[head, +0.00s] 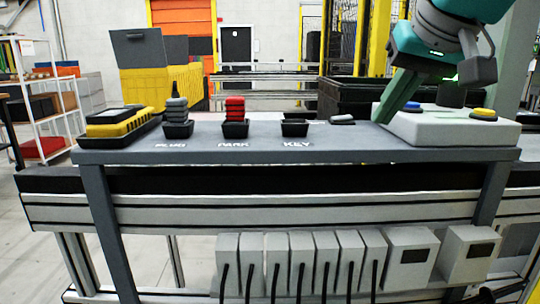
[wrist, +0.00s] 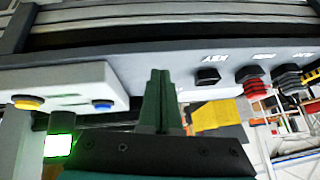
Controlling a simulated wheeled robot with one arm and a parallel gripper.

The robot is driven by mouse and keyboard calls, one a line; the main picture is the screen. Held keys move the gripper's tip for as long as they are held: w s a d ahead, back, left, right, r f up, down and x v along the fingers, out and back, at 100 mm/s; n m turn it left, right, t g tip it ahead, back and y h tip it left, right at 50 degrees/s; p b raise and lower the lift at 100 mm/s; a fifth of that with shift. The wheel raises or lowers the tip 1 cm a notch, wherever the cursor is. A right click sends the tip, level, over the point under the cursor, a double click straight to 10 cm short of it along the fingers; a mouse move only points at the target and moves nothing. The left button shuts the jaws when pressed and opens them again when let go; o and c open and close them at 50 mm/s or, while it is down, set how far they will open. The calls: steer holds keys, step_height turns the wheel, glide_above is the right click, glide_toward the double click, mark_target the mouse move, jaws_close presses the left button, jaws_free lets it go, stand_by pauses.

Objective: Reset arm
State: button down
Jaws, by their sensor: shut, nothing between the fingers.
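My arm (head: 440,40) comes in at the upper right of the head view. My gripper (head: 384,115) points down and to the left, its green fingers together and empty, over the back of the grey table (head: 230,155), beside the left end of a white button box (head: 440,128). In the wrist view my gripper (wrist: 160,75) shows as two green fingers pressed together with nothing between them. The white button box (wrist: 60,85) lies to its left there, with a yellow button (wrist: 28,103) and a blue button (wrist: 102,105).
The table bears a yellow device (head: 115,122), a PLUG tray with grey pieces (head: 177,115), a PARK tray with red pieces (head: 235,115), a KEY tray (head: 295,128) and a small grey piece (head: 342,120). The table's front strip is clear. Grey boxes (head: 300,255) hang below.

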step_height(320, 180, down, 13)
steer(key=s+a+g, duration=0.1)
steer(key=s+g, duration=0.1)
steer(key=g, duration=0.1)
steer(key=s+f+g, duration=0.2)
steer(key=s+f, duration=0.4)
steer(key=f, duration=0.4)
steer(key=s+f+g+h, duration=0.1)
steer(key=s+f+g, duration=0.1)
steer(key=s+f, duration=0.5)
steer(key=s+f+g, duration=0.2)
steer(key=s+f, duration=0.4)
steer(key=f, duration=0.7)
steer(key=shift+s+a+n, duration=0.35)
steer(key=shift+a+n, duration=0.05)
steer(key=shift+a, duration=0.05)
